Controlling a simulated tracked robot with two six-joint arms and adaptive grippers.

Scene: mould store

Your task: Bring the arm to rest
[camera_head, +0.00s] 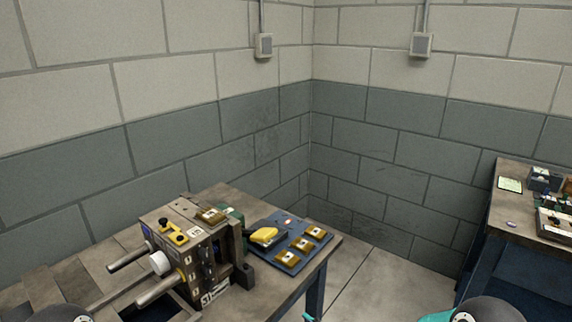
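Neither of my grippers shows in the head view. Dark rounded parts, probably of my own arms, just enter at the bottom left and bottom right edges. Whether the grippers hold anything is hidden below the frame. A small teal piece shows at the bottom edge in the middle, too cut off to tell what it is.
A workbench (232,194) at left carries a mould block (205,262) with rods and a blue tray (289,259) holding several brass-coloured blocks and a yellow-black item (264,236). A second bench (513,226) stands at right. Bare floor (375,272) lies between them.

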